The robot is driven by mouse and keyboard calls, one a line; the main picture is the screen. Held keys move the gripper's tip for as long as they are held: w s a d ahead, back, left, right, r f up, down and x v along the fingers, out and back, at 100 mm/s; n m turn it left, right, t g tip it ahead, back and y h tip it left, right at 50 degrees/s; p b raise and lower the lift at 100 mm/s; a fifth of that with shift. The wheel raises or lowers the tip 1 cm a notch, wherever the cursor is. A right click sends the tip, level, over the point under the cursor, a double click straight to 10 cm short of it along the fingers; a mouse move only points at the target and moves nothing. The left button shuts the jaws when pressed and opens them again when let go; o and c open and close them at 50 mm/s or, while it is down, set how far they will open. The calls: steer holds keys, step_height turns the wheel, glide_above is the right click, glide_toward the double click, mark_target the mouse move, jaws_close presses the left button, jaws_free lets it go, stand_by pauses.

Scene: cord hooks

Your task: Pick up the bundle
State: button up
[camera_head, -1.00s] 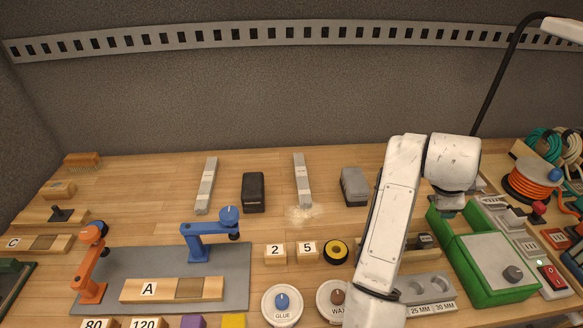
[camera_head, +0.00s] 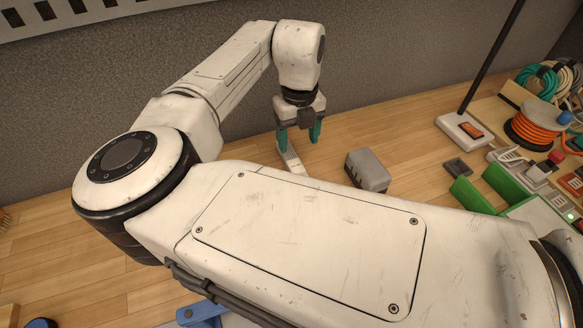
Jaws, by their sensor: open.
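Coiled cords are bundled at the far right: a teal-green coil (camera_head: 538,82) and a pale tan coil (camera_head: 572,62) behind it, cut off by the picture's edge. An orange cord (camera_head: 528,128) is wound on a reel in front of them. I cannot tell which of these is the bundle. My gripper (camera_head: 299,136) points down with its teal fingers apart and nothing visibly held. It is over the back of the bench, above a light grey bar (camera_head: 291,158), well left of the cords.
A grey block (camera_head: 367,171) stands right of the gripper. The lamp base (camera_head: 463,131) and green-sided equipment (camera_head: 511,184) lie between it and the cords. My arm hides much of the bench. Bare wood (camera_head: 400,120) shows at the back.

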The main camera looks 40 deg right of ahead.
mark_target(297, 168)
step_height(297, 168, down, 3)
steer(key=shift+f, duration=0.2)
steer(key=shift+s+a+f+p, duration=0.15)
steer(key=shift+f+p, duration=0.4)
steer(key=shift+f, duration=0.85)
steer(key=shift+s+a+f+p, duration=0.1)
steer(key=shift+a+f+p, duration=0.3)
steer(key=shift+f, duration=1)
steer(key=shift+d, duration=0.15)
steer(key=shift+c, duration=0.5)
steer(key=c, duration=1)
